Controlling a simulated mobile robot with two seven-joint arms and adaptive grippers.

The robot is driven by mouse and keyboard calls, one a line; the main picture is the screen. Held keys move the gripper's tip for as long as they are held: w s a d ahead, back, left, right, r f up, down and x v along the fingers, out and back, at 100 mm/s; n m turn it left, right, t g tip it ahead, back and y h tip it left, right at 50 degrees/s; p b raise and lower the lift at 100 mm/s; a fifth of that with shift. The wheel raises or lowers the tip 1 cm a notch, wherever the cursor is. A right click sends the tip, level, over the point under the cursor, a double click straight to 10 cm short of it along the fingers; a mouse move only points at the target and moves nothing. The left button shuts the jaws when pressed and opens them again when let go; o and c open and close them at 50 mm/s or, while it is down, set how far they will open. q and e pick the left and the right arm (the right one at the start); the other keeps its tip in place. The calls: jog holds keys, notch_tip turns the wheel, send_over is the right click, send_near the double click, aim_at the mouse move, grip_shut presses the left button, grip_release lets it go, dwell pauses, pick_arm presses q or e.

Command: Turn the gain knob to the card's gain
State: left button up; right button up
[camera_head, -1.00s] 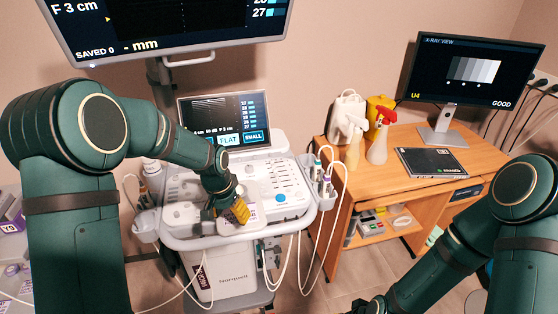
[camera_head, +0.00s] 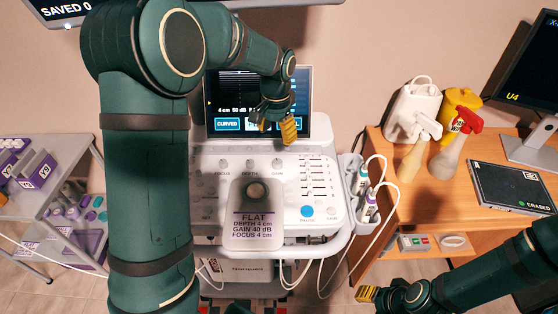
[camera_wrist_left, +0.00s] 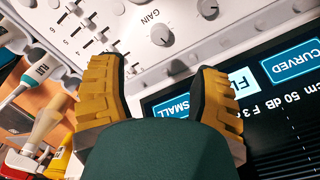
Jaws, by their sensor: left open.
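The gain knob (camera_head: 277,162) is the right one of the row of knobs on the white console; in the left wrist view it shows as a grey knob (camera_wrist_left: 160,35) beside the word GAIN. The card (camera_head: 254,226) stands at the front of the console and reads FLAT, DEPTH 4 cm, GAIN 40 dB, FOCUS 4 cm. The screen (camera_head: 230,103) reads 4 cm and 50 dB. My left gripper (camera_head: 276,128) is open and empty, in front of the screen's lower edge and apart from the knob. My right gripper (camera_head: 368,294) is low at the bottom; its jaw gap is unclear.
Sliders (camera_head: 316,175) and a blue button (camera_head: 307,211) lie right of the knobs. Probes (camera_head: 367,208) hang at the console's right side. A wooden desk (camera_head: 420,215) with spray bottles stands right. A grey cart (camera_head: 70,240) stands left.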

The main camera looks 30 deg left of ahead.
aim_at(277, 162)
pick_arm(q)
notch_tip(277, 162, down, 12)
jog(key=shift+r+b, duration=0.25)
jog(key=shift+b, duration=1)
grip_shut()
